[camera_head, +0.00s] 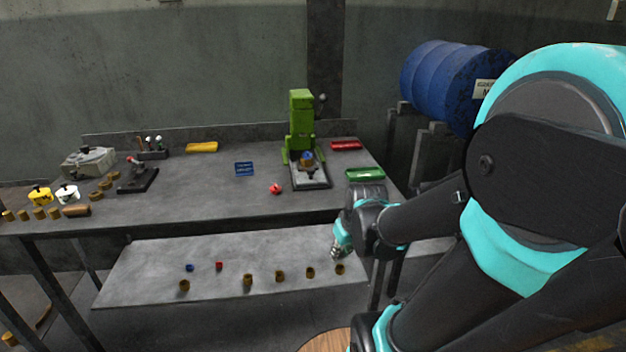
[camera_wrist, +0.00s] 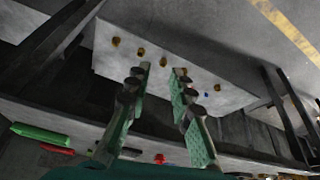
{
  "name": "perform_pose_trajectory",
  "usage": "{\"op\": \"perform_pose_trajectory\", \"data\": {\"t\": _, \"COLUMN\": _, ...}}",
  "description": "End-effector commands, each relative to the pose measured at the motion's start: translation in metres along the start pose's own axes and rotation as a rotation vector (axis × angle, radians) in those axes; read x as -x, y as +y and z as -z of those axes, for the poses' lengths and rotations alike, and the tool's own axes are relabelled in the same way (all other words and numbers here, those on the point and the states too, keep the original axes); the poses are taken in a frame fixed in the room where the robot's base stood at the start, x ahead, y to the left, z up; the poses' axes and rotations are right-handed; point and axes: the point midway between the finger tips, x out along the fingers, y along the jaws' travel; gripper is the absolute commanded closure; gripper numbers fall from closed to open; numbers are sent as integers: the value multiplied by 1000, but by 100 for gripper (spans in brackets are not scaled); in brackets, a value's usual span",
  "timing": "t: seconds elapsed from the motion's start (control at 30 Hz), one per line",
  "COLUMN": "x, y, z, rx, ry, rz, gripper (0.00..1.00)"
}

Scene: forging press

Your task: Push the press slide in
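The green press (camera_head: 301,112) stands upright at the back of the bench. Its grey slide (camera_head: 316,183) sticks out from the press base towards the bench's front edge. A brass-coloured piece with a blue part on top (camera_head: 307,160) sits on the slide, close to the press column. My gripper (camera_head: 337,252) is in front of the bench, below its top, to the right of and apart from the slide. In the wrist view its two fingers (camera_wrist: 160,72) are spread with nothing between them. The press and slide cannot be made out in the wrist view.
A red knob-like object (camera_head: 276,188) lies left of the slide. A green tray (camera_head: 365,174) and a red tray (camera_head: 346,146) lie right of the press. A blue plate (camera_head: 244,169) lies left. A lower shelf (camera_head: 150,270) holds several brass pieces.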

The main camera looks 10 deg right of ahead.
Motion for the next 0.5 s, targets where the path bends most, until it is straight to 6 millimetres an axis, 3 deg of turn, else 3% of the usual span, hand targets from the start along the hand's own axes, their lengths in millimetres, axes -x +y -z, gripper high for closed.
{"op": "perform_pose_trajectory", "data": {"t": 0.03, "x": 3, "y": 5, "z": 24, "rx": 79, "ry": 12, "rz": 22, "gripper": 88}}
{"op": "perform_pose_trajectory", "data": {"t": 0.13, "x": 9, "y": 13, "z": 66, "rx": 266, "ry": 49, "rz": 66, "gripper": 100}}
{"op": "perform_pose_trajectory", "data": {"t": 0.4, "x": 24, "y": 45, "z": 174, "rx": 759, "ry": 199, "rz": 129, "gripper": 100}}
{"op": "perform_pose_trajectory", "data": {"t": 0.5, "x": 29, "y": 58, "z": 206, "rx": 911, "ry": 257, "rz": 129, "gripper": 100}}
